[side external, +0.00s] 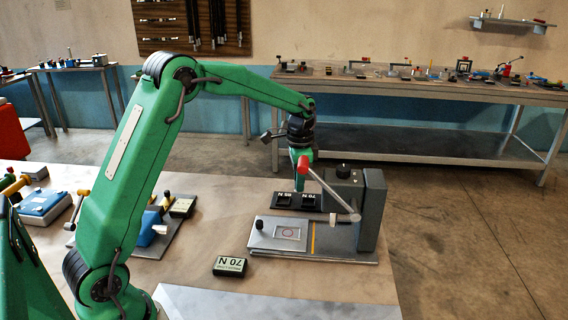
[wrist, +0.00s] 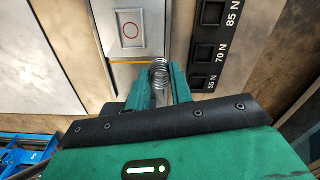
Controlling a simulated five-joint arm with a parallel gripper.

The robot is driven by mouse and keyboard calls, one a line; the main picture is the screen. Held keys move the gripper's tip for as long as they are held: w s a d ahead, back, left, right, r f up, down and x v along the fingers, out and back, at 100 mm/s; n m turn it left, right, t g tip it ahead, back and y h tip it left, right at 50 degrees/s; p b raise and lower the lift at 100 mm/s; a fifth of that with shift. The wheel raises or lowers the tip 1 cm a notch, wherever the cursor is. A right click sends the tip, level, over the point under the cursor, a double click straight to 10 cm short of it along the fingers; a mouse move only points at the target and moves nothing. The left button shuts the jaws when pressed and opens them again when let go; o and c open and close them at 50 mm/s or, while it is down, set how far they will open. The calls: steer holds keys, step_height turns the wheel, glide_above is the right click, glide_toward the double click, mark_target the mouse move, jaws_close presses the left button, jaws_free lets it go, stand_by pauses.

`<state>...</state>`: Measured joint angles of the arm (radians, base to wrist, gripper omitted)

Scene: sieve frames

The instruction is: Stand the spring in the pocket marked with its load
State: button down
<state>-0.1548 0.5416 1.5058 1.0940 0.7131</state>
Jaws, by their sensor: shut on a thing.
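A coiled metal spring (wrist: 159,73) stands between the green jaws of my gripper (wrist: 160,88) in the wrist view. The jaws are shut on it. The black pocket rack (wrist: 208,35) lies just right of the jaws, with pockets marked 85 N (wrist: 212,13), 70 N (wrist: 205,52) and 55 N (wrist: 199,82). A separate black block (side external: 230,266) with a pale label reads 70 N in the side view. There my gripper is above and behind the tester, and the spring cannot be made out. Whether the spring touches anything below cannot be told.
The grey tester (side external: 370,210) has a lever with a red knob (side external: 303,165) standing up near my gripper. Its plate (side external: 262,236) carries a square mark and a yellow line. Other devices (side external: 160,225) stand at left. The table front has free room.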

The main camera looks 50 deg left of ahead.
steer(key=w+a+f, duration=0.1)
steer(key=w+a, duration=0.4)
steer(key=w, duration=0.3)
steer(key=shift+w, duration=0.35)
steer(key=shift+f, duration=0.1)
steer(key=shift+f, duration=5)
steer(key=shift+f, duration=0.15)
steer(key=c, duration=1.2)
jaws_free()
steer(key=shift+c, duration=0.2)
